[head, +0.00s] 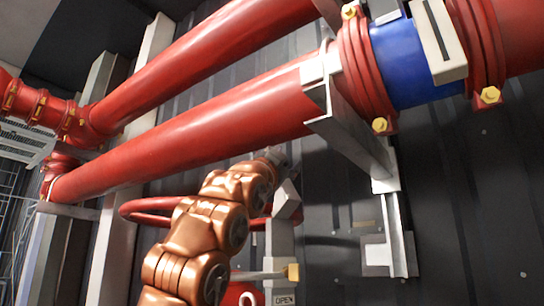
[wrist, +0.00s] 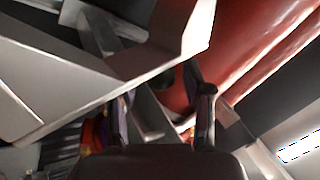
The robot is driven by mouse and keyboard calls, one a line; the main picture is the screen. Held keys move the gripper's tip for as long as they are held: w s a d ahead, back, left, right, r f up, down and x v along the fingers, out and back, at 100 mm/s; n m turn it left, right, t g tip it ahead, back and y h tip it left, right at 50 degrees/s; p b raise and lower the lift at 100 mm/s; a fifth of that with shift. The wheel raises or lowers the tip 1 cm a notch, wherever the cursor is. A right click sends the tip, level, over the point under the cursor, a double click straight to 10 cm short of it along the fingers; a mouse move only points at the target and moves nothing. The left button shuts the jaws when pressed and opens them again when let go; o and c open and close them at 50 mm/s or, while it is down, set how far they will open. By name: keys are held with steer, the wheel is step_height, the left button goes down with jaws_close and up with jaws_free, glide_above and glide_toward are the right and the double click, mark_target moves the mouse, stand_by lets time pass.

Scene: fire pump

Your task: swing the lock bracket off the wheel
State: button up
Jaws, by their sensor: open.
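The red wheel (head: 150,207) shows as a ring behind my copper arm in the head view, partly hidden by it. A grey angled bracket (head: 287,200), which looks like the lock bracket, stands at the wheel's right side on a grey post. My gripper (head: 274,157) is at the end of the arm, just above this bracket and below the lower red pipe. In the wrist view my gripper (wrist: 161,110) has its two dark fingers apart. A large pale grey plate (wrist: 110,75) fills the left there; I cannot tell if it touches a finger.
The lower red pipe (head: 190,130) runs above my gripper and shows in the wrist view (wrist: 255,45). A grey support arm (head: 350,140) juts out at right. An "OPEN" plate (head: 284,299) and yellow fitting (head: 293,273) sit below. Dark wall lies behind.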

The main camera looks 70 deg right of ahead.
steer(key=w+a+f, duration=0.2)
steer(key=a, duration=1.4)
steer(key=shift+w+f, duration=0.15)
steer(key=shift+f, duration=0.2)
stand_by(1.3)
steer(key=shift+c, duration=0.4)
